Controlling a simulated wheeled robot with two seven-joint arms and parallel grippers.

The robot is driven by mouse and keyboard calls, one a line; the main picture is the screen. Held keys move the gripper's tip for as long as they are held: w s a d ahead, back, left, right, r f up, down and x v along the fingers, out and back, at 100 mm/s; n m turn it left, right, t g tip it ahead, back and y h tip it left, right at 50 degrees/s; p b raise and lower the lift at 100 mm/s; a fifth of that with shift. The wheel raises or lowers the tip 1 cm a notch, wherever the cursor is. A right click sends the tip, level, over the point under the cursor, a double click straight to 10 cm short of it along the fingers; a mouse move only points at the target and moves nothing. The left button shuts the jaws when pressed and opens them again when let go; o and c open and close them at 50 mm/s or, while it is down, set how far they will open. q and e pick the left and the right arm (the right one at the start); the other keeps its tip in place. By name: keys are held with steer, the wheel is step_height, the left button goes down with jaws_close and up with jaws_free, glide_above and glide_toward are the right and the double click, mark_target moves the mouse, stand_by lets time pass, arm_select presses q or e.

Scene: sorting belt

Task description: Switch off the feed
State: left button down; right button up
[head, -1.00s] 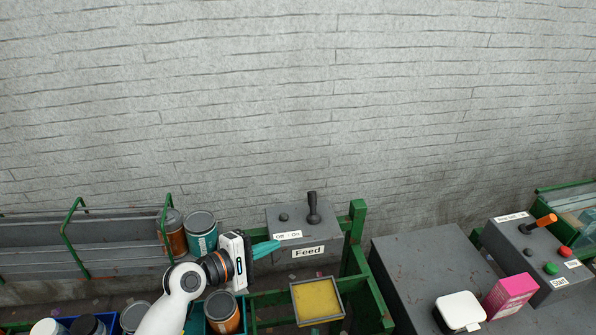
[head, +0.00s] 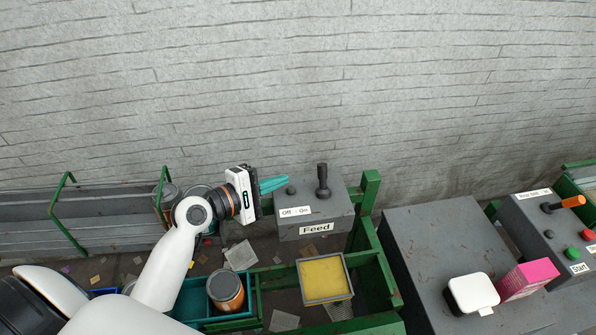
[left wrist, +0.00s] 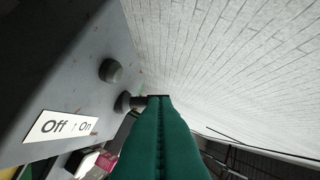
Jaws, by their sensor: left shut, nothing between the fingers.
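The grey feed box (head: 340,205) has an "Off : On" label (head: 295,212) and a "Feed" label (head: 316,228). A black lever (head: 323,180) stands nearly upright on its top, right of a small black knob (head: 291,190). My left gripper (head: 286,182) is shut and empty, its teal fingers pointing right at the box's left top edge, near the knob. In the left wrist view the shut green fingers (left wrist: 160,105) partly cover the lever (left wrist: 128,102); I cannot tell whether they touch it. My right gripper is not in view.
A yellow-topped tray (head: 325,279) sits in the green frame (head: 371,185) below the box. A can (head: 226,289) stands in a teal bin at left. At right are a white container (head: 470,293), a pink box (head: 527,280) and another control box (head: 540,222) with an orange-handled lever.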

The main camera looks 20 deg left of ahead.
mark_target(323, 178)
arm_select(q)
steer(key=p+x, duration=0.1)
steer(key=x, duration=0.7)
steer(key=shift+w+p, duration=0.25)
steer(key=shift+p, duration=0.15)
steer(key=shift+w+d+f, duration=0.25)
steer(key=shift+w+d, duration=0.05)
steer(key=shift+w, duration=0.2)
steer(key=shift+s, duration=0.1)
steer(key=shift+d+r+b, duration=0.1)
steer(key=shift+b, duration=0.25)
